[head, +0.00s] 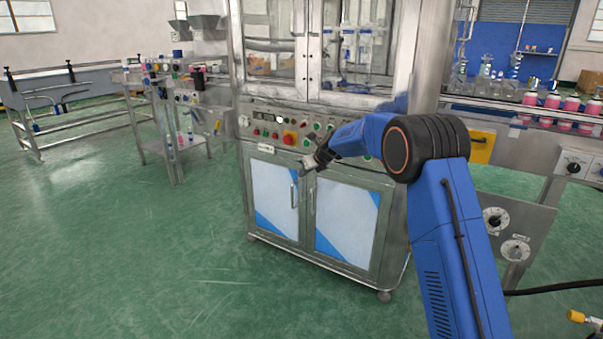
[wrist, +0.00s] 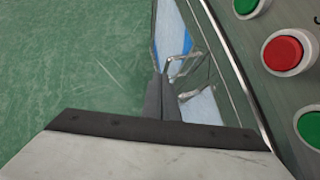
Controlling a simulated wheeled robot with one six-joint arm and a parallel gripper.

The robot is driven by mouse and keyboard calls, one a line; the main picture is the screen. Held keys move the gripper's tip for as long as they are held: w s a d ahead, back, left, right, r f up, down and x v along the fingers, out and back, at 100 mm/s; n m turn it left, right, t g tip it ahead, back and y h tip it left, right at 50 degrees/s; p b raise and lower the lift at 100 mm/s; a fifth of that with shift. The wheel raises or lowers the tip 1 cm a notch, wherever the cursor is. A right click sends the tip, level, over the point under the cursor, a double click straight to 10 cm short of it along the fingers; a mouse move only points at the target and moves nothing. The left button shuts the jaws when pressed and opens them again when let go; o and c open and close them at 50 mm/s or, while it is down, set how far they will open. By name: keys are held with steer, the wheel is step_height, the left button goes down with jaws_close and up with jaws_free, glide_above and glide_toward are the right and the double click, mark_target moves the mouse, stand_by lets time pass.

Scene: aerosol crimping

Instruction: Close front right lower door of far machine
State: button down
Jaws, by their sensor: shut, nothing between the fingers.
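The steel machine (head: 262,102) stands ahead with two lower doors under its button panel. The front right lower door (head: 340,222) has a pale panel with blue corners and a vertical handle near its left edge. It looks about flush with the machine front; a small gap cannot be ruled out. The left lower door (head: 270,190) also looks flush. My gripper (head: 306,168) is at the top of the doors, near where they meet. In the wrist view my gripper (wrist: 162,80) is shut and empty, its tips close to a door handle (wrist: 186,66); contact cannot be told.
The button panel (head: 285,132) with a red button (wrist: 283,51) and green buttons lies just above the doors. A bench with bottles (head: 175,90) stands at the left, and a conveyor with pink bottles (head: 552,102) at the right. The green floor before the machine is clear.

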steer(key=s+a+r, duration=0.3)
steer(key=s+r, duration=0.3)
steer(key=r, duration=0.1)
steer(key=s+d+r+n+h, duration=0.1)
steer(key=s+d+r+n, duration=0.5)
steer(key=s, duration=0.5)
steer(key=s+d+r+n+g+h, duration=0.1)
steer(key=s+d+n, duration=0.3)
steer(key=s+d, duration=0.5)
steer(key=s+d+r+n, duration=0.4)
steer(key=s+d, duration=0.2)
steer(key=s, duration=0.6)
steer(key=s+d+f+n+h, duration=0.1)
steer(key=s+d+f+n, duration=0.3)
steer(key=s, duration=0.7)
steer(key=s+d+f+n+h, duration=0.1)
steer(key=s+d+f+n, duration=0.2)
steer(key=s, duration=0.9)
steer(key=s+d+f+n+g+h, duration=0.1)
steer(key=s+d+f+n, duration=0.3)
steer(key=s, duration=0.7)
steer(key=d+n, duration=0.2)
steer(key=n, duration=0.1)
steer(key=shift+s+d+f+h, duration=0.2)
steer(key=shift+d+f+h, duration=0.1)
steer(key=shift+d, duration=0.05)
